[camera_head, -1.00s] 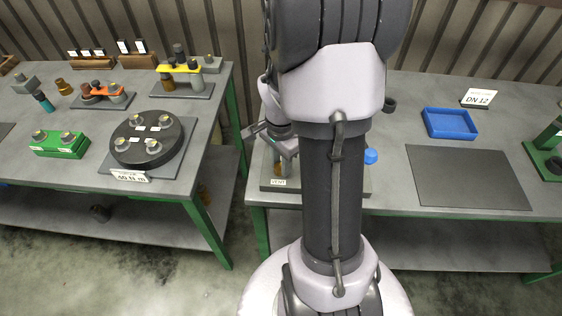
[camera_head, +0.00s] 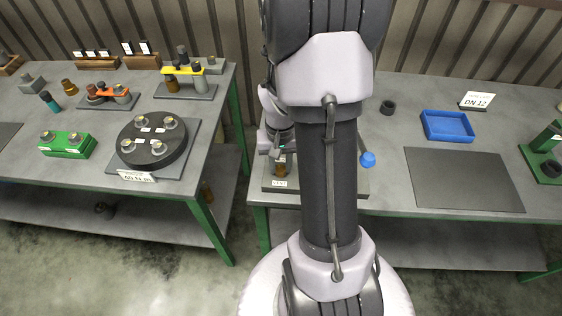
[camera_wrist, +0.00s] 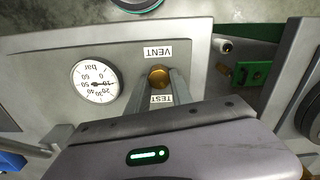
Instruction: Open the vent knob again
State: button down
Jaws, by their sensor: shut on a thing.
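The vent knob (camera_wrist: 158,76) is a small brass-coloured round knob on a grey panel (camera_wrist: 50,42) in the wrist view. A VENT label, upside down in this view, sits just above it, and a TEST label shows partly below it. My gripper (camera_wrist: 161,84) has its two fingers on either side of the knob, shut on it. A round white pressure gauge (camera_wrist: 95,81) marked in bar is to the left of the knob.
In the wrist view a green block (camera_wrist: 251,74) and a small cylindrical fitting (camera_wrist: 222,45) are right of the panel. In the head view a blue cap (camera_head: 367,159), a blue tray (camera_head: 447,125) and a dark mat (camera_head: 463,180) are right of my arm.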

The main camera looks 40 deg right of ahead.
aim_at(279, 167)
jog(key=n+p, duration=0.1)
jog(key=n, duration=0.3)
jog(key=shift+a+r+n, duration=0.1)
jog(key=shift+n, duration=0.2)
jog(key=shift+w+a+n+p, duration=0.1)
jog(key=shift+n+p, duration=0.8)
jog(key=shift+n, duration=1.4)
jog(key=c, duration=1.1)
grip_release()
notch_tip(279, 167, up, 17)
jog(key=p, duration=0.6)
jog(key=shift+r, duration=0.15)
